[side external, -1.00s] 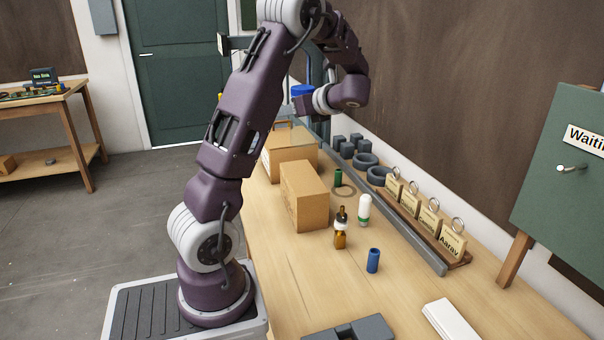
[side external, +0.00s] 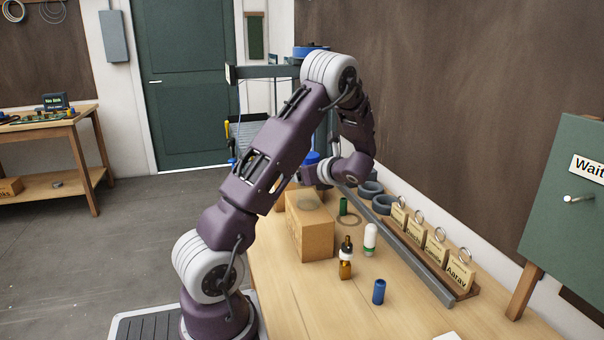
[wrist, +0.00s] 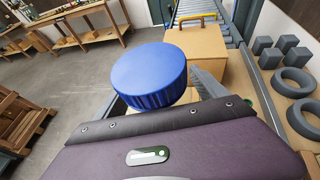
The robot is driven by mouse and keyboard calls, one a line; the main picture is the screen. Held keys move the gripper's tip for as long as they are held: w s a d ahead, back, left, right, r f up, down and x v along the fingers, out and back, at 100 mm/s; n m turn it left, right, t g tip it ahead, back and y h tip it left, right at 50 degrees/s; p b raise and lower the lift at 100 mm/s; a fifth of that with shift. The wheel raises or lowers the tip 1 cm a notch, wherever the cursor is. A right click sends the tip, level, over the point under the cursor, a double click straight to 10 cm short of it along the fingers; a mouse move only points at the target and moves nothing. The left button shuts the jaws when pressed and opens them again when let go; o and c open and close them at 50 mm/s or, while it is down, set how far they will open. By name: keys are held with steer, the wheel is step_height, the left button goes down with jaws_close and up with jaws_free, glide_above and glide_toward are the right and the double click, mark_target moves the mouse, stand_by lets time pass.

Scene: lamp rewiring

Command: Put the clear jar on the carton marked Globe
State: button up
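The clear jar's blue lid (wrist: 150,75) stands just beyond my gripper in the wrist view; it also shows in the side view (side external: 312,157). My gripper (side external: 310,173) appears shut around the jar just under this lid. The jar's clear body is hardly visible. A near brown carton (side external: 312,232) stands upright below my gripper. A faint round shape lies on its top; I cannot tell whether it is the jar's base or a shadow. A second carton (wrist: 200,48) stands behind, mostly hidden by my arm in the side view. No carton marking is readable.
An amber dropper bottle (side external: 345,262), a white-and-green bottle (side external: 370,240), a blue cylinder (side external: 379,292) and a green cylinder (side external: 343,206) stand right of the near carton. Grey rings (wrist: 293,82) and blocks lie along the wall. Labelled tags (side external: 436,246) line a rail.

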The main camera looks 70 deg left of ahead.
steer(key=shift+w+d+r, duration=0.1)
steer(key=shift+d+r, duration=0.1)
steer(key=shift+r, duration=0.1)
steer(key=v, duration=1.2)
steer(key=s+d+r+n+t+h, duration=0.1)
steer(key=s+d+n+t+h, duration=0.2)
steer(key=d, duration=0.7)
steer(key=s+d+r+n+t+h, duration=0.1)
steer(key=s+d+n+t+h, duration=0.2)
steer(key=d, duration=0.8)
steer(key=s+d+r+n+t+h, duration=0.1)
steer(key=s+d+n+t+h, duration=0.2)
steer(key=s+d+n+h, duration=0.4)
steer(key=s+d+n, duration=0.1)
steer(key=d+n, duration=0.1)
steer(key=d, duration=0.1)
steer(key=shift+s+d+r, duration=0.25)
steer(key=shift+s+r, duration=0.05)
steer(key=shift+r, duration=0.1)
